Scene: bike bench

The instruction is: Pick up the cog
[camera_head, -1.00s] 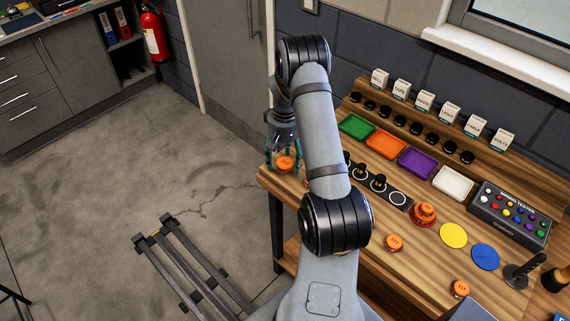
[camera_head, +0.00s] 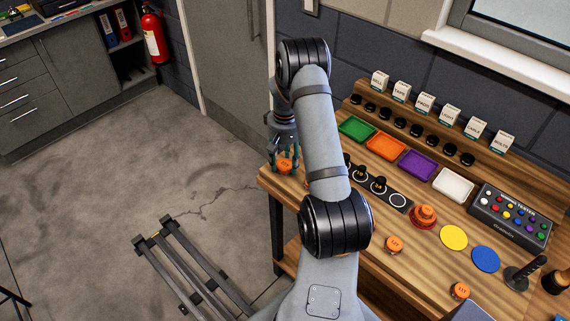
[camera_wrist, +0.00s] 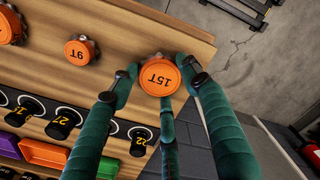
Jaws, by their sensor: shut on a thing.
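An orange cog marked 15T (camera_wrist: 159,77) sits by the bench edge, between my gripper's green fingers in the wrist view. My gripper (camera_wrist: 163,84) is shut on it, with fingers at its left and right sides and another finger below it in the picture. In the head view my gripper (camera_head: 284,163) is at the near left corner of the bench, around the same orange cog (camera_head: 286,167). I cannot tell whether the cog is clear of the wood. Another orange cog, marked 9T (camera_wrist: 77,52), lies apart on the bench.
More orange cogs lie on the bench (camera_head: 394,244) and at its front (camera_head: 460,289). Coloured trays (camera_head: 417,164) and a tester box (camera_head: 511,214) are behind.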

